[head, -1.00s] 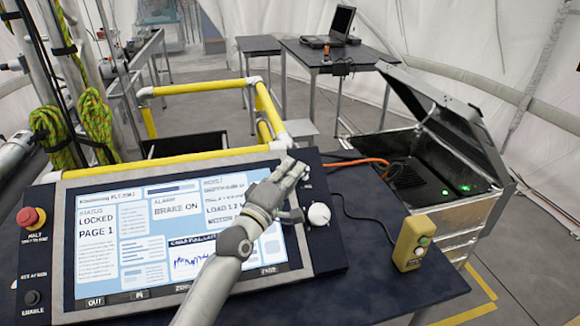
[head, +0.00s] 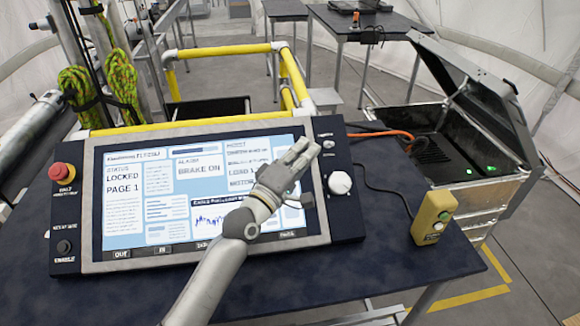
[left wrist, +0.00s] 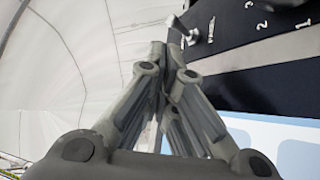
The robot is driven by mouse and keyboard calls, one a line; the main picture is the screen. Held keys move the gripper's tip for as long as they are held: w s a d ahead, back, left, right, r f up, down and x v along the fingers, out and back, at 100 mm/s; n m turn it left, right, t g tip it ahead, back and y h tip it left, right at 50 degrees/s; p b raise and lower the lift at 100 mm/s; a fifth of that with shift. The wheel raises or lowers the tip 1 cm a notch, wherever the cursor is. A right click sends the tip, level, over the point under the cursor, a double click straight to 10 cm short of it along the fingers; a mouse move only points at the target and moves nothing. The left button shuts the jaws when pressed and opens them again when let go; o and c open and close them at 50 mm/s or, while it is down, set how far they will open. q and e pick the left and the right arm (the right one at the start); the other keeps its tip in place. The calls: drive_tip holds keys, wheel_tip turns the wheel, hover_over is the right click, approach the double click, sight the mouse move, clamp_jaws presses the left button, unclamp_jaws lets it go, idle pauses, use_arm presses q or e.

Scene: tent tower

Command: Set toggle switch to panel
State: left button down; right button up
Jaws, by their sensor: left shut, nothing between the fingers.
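The control console has a lit screen (head: 165,215) reading "LOCKED", "PAGE 1" and "BRAKE ON". The small toggle switch (head: 328,144) is on the dark strip at its upper right, above a white knob (head: 340,183). My left gripper (head: 308,149) reaches over the screen, fingers shut and empty, tips just left of the switch. In the left wrist view the metal toggle lever (left wrist: 180,32) stands just beyond the closed fingertips (left wrist: 165,50), beside a "PANEL" label. I cannot tell whether they touch. My right gripper is not in view.
A red stop button (head: 62,173) is on the console's left strip. A yellow pendant box (head: 433,218) stands on the dark table (head: 400,275) to the right, with a cable nearby. An open metal case (head: 455,165) and yellow rails (head: 225,50) are behind.

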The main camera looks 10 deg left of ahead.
use_arm(q)
drive_tip(key=v, duration=0.7)
drive_tip(key=shift+s+a, duration=0.15)
drive_tip(key=shift+s, duration=0.2)
